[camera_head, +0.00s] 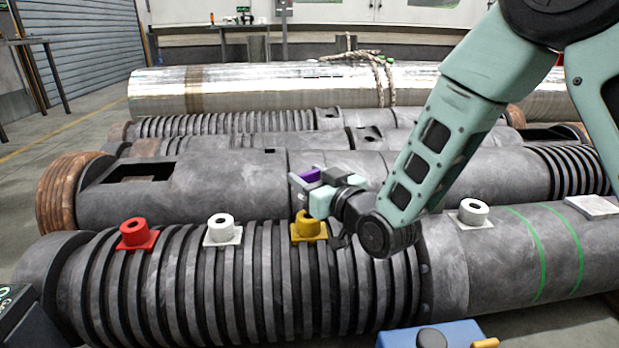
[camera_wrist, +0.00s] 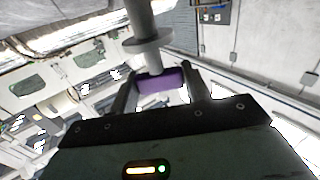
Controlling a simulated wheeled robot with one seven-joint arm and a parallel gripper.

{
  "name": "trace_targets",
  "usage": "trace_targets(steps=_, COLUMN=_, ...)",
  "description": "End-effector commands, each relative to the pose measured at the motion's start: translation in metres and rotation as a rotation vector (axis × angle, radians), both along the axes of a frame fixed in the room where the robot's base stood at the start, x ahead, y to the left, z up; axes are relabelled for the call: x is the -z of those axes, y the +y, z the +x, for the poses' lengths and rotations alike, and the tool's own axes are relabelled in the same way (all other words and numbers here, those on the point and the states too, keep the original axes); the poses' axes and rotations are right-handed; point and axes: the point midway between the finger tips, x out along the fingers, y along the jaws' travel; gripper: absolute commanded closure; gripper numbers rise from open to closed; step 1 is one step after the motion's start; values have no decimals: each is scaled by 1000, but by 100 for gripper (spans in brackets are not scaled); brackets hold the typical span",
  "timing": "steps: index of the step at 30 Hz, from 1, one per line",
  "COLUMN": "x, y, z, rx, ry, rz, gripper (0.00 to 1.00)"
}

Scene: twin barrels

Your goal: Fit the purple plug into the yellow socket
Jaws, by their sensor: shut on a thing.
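The purple plug (camera_head: 307,175) is held in my gripper (camera_head: 304,182), above the yellow socket in the head view. In the wrist view the purple block (camera_wrist: 158,82) sits between the two fingers of my gripper (camera_wrist: 158,88). A grey shaft with a collar (camera_wrist: 147,45) extends from the purple block there and seems joined to it. The yellow socket (camera_head: 308,230) is a square base with a round collar on top of the near ribbed barrel. Part of my gripper hangs close over its upper right. The socket does not show in the wrist view.
A red socket (camera_head: 137,235) and a white socket (camera_head: 222,231) stand left of the yellow one. Another white socket (camera_head: 473,213) and a pale flat block (camera_head: 592,206) lie right on the near barrel (camera_head: 500,260). A second dark barrel (camera_head: 230,185) lies behind. A blue box (camera_head: 400,338) is in front.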

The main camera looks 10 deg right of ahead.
Motion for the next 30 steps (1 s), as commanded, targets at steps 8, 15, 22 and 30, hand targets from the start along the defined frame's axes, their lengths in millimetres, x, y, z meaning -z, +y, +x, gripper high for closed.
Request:
trace_targets(steps=8, x=5, y=0, z=0, rx=0, ry=-1, rz=1, gripper=78)
trace_targets(steps=15, x=10, y=0, z=0, rx=0, ry=-1, rz=1, gripper=78)
trace_targets(steps=22, x=16, y=0, z=0, rx=0, ry=-1, rz=1, gripper=78)
trace_targets(steps=30, x=22, y=0, z=0, rx=0, ry=-1, rz=1, gripper=78)
